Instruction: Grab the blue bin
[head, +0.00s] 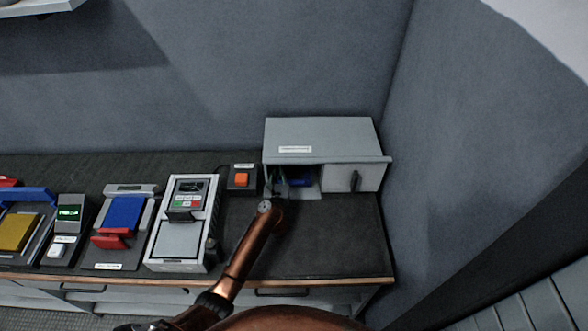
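A grey cabinet (320,134) stands at the right end of the dark counter. Its left compartment is open, and a small blue bin (299,182) shows inside, in shadow and partly hidden. The right compartment is covered by a grey door (340,178) with a dark handle. My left arm reaches up from the lower left, and my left gripper (277,184) is at the left side of the open compartment, just left of the blue bin. Its fingers are dark and small, so I cannot tell whether they are open or touch the bin. My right gripper is out of view.
Left of the cabinet are an orange button box (241,180), a grey device with keypad (183,225), a blue-and-red unit (121,218) and a small green-lit display (69,213). The counter (335,235) in front of the cabinet is clear. A wall rises close on the right.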

